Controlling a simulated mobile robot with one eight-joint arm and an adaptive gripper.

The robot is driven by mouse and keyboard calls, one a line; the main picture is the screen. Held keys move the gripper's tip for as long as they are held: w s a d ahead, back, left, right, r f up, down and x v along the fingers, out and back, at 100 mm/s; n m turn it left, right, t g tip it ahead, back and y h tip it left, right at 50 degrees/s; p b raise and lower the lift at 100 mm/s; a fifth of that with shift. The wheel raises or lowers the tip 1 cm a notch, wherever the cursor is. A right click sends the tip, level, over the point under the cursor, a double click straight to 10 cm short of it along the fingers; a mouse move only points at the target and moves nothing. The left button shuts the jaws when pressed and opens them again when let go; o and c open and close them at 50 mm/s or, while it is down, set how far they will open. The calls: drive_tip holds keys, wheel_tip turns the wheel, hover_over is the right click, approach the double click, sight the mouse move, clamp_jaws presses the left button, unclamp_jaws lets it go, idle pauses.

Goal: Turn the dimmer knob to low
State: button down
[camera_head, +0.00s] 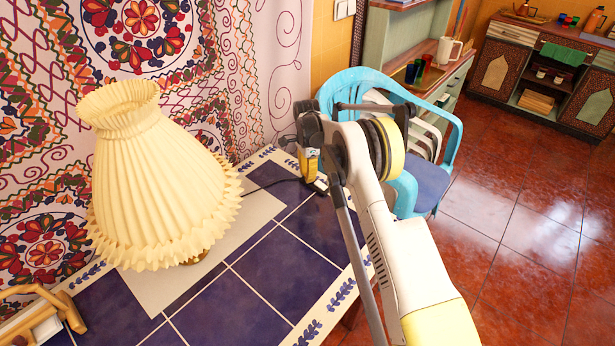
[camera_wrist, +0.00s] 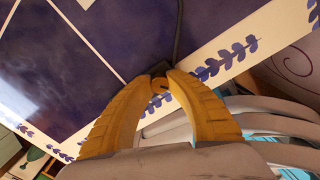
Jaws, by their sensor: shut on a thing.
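The dimmer is a small dark box (camera_wrist: 160,68) with a cord, lying near the edge of the tiled table.
A pleated cream lamp (camera_head: 160,185) stands on a pale sheet on the blue-tiled table (camera_head: 280,275). A dark cord (camera_head: 262,187) runs towards the dimmer. A blue chair (camera_head: 402,190) stands close behind my wrist. A wooden object (camera_head: 45,318) lies at lower left.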

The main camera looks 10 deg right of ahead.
drive_tip(key=n+b, duration=0.1)
drive_tip(key=n, duration=0.4)
drive_tip(key=shift+n, duration=2.4)
drive_tip(key=c, duration=1.2)
unclamp_jaws()
drive_tip(key=shift+a, duration=0.1)
drive_tip(key=shift+r, duration=0.15)
wheel_tip(320, 180, up, 8)
drive_tip(key=shift+a+f, duration=0.1)
drive_tip(key=shift+f, duration=0.05)
